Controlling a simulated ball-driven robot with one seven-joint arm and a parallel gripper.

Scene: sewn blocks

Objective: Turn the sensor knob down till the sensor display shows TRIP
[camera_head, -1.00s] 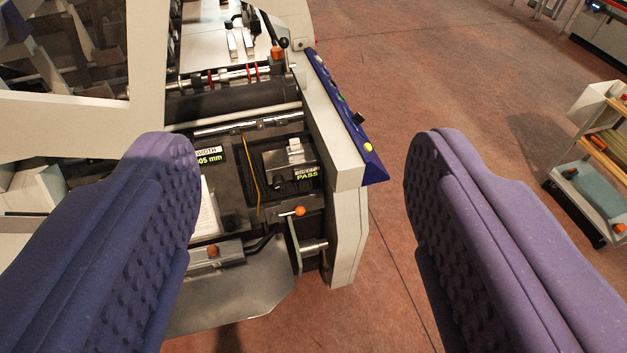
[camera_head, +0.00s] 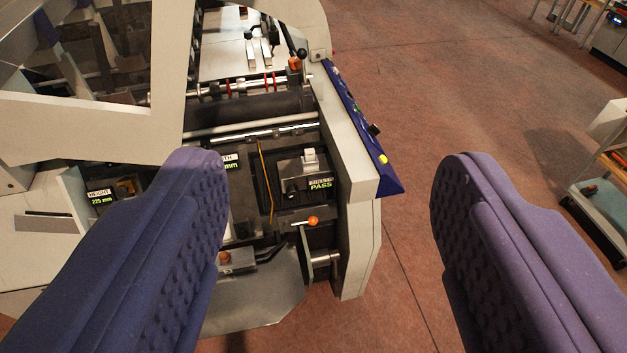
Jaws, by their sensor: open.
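The sensor display (camera_head: 320,185) reads PASS in yellow-green on a dark panel of the machine. A small black knob (camera_head: 291,197) sits just left of the display, on a grey sensor block (camera_head: 303,166) with a pale piece on top. I cannot tell for certain that this is the sensor knob. My gripper (camera_head: 330,158) is open and empty, with purple padded fingers wide apart. The sensor panel lies between the fingers in the picture, nearer the left one, and beyond the fingertips. The left finger hides part of the machine.
A blue control strip (camera_head: 365,130) with buttons runs down the machine's right edge. An orange-knobbed lever (camera_head: 312,221) is below the sensor. A height display (camera_head: 101,197) reads 225 mm at left. A trolley (camera_head: 600,195) stands right; the reddish floor between is clear.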

